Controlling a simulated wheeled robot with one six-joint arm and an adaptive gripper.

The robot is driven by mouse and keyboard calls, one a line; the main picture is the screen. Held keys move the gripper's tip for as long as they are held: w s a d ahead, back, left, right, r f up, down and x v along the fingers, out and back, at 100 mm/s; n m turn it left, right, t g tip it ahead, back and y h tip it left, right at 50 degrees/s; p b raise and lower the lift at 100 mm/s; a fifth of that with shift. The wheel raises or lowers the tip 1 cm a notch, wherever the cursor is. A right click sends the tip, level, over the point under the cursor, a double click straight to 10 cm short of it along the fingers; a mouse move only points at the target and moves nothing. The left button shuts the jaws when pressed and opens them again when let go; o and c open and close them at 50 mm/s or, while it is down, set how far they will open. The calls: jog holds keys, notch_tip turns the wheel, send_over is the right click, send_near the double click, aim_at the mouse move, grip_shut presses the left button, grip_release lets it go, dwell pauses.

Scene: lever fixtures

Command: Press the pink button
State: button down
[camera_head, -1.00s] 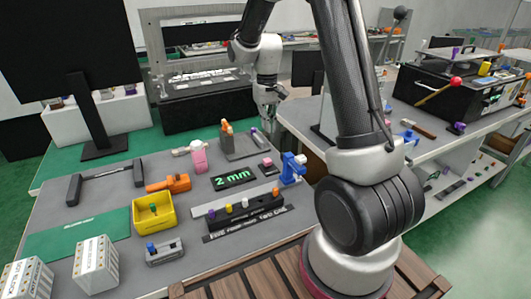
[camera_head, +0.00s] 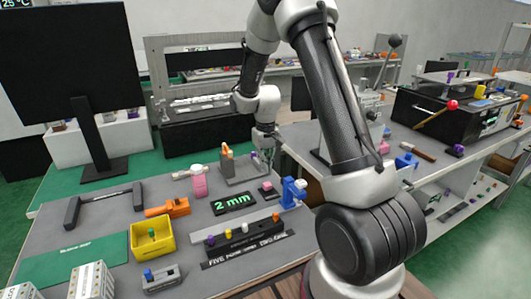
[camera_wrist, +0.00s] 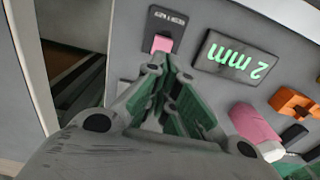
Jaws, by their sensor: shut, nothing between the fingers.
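The pink button (camera_head: 267,186) sits on a small dark base on the grey table, right of the "2 mm" display. In the wrist view the pink button (camera_wrist: 162,44) is a small pink square below a label plate, just beyond my fingertips. My gripper (camera_head: 268,164) points down above and behind the button in the head view. In the wrist view my gripper (camera_wrist: 158,66) is shut and empty, its fingertips close to the button's lower edge. A gap shows in the head view, so they look apart.
The "2 mm" display (camera_head: 234,202) is left of the button and a blue fixture (camera_head: 291,192) right of it. A grey fixture with an orange part (camera_head: 228,160) stands behind. A row of coloured knobs (camera_head: 243,232) lies in front. The table edge is close on the right.

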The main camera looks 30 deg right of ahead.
aim_at(266, 183)
jog(key=shift+f, duration=2.7)
jog(key=shift+f, duration=0.65)
jog(key=shift+s+f, duration=0.25)
jog(key=shift+f, duration=0.15)
notch_tip(266, 183, up, 15)
jog(key=shift+w+f, duration=0.15)
jog(key=shift+w, duration=0.15)
